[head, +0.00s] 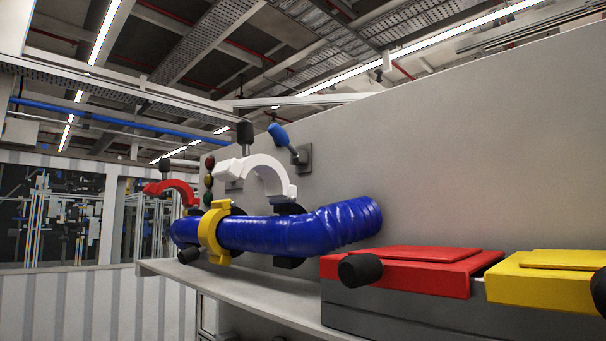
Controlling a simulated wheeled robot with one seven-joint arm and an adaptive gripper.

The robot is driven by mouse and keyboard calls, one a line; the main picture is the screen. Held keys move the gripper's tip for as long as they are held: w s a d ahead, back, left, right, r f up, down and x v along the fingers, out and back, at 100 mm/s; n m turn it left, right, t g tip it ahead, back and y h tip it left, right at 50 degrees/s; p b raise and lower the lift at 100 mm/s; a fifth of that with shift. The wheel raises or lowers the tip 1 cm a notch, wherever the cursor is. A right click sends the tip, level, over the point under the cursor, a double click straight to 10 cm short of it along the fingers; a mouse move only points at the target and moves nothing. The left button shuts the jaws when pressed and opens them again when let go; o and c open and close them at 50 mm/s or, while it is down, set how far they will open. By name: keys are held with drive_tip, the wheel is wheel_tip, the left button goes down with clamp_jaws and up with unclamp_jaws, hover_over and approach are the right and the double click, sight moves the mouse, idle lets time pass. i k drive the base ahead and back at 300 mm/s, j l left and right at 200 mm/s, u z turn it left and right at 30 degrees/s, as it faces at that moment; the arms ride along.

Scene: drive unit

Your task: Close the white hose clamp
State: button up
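The white hose clamp (264,167) stands open over the blue hose (290,229). Its curved upper half is swung up, with a dark knob (245,133) at its raised end. A yellow clamp (214,232) is closed around the hose to the left of it. A red clamp (175,189) farther left is also raised. My gripper is not in view.
A grey shelf (235,287) runs below the hose along a grey wall (480,150). Red (412,271) and yellow (550,282) lidded boxes with black knobs stand at the right. A blue-handled lever (279,136) and small coloured lights (209,180) are on the wall.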

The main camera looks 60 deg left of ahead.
sight(274, 175)
drive_tip(key=u, duration=0.4)
drive_tip(key=j+u, duration=0.1)
drive_tip(key=u, duration=1.2)
drive_tip(key=i+u, duration=0.1)
drive_tip(key=u, duration=0.7)
